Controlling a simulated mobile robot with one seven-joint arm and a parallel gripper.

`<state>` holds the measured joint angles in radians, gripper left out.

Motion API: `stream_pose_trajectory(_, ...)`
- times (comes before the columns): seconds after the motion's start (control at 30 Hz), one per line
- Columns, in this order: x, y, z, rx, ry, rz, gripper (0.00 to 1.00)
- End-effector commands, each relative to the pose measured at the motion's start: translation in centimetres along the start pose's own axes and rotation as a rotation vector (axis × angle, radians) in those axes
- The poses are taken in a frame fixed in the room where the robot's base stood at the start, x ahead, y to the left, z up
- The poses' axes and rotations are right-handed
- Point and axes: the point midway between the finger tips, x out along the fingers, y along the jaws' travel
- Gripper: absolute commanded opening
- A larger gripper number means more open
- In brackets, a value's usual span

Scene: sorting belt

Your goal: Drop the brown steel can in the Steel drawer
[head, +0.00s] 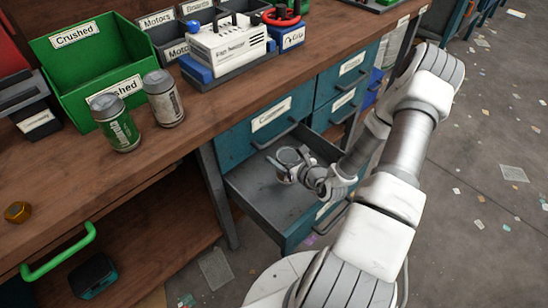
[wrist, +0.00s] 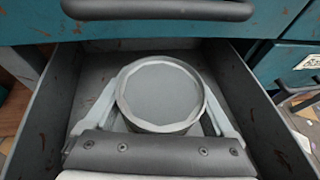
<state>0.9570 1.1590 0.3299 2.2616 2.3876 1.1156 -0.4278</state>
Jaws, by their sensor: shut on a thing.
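My gripper (head: 296,170) reaches into an open teal drawer (head: 250,200) under the workbench. It is shut on a can (head: 286,156), with a finger on each side. In the wrist view the can (wrist: 160,92) shows its round grey end, between the drawer's side walls. Its side is mostly hidden, so I cannot make out a brown colour. I cannot tell whether the can touches the drawer floor (wrist: 85,75). The visible floor around it looks empty. The open drawer's front label is largely hidden by my arm.
A closed drawer (head: 265,118) with a bar handle sits above the open one; the handle (wrist: 160,9) crosses the top of the wrist view. On the bench stand a green can (head: 118,130), a grey can (head: 163,100) and a green Crushed bin (head: 85,62).

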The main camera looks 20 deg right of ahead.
Motion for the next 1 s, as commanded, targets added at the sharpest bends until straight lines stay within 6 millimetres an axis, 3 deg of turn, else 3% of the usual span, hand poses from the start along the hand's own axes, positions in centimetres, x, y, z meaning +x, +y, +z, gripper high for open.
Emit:
stream_pose_trajectory(0.5,6.4,-0.1,-1.3,0.001,-0.001,-0.002,0.34)
stream_pose_trajectory(1.0,6.9,-0.1,-1.7,0.0,0.0,-0.001,0.34)
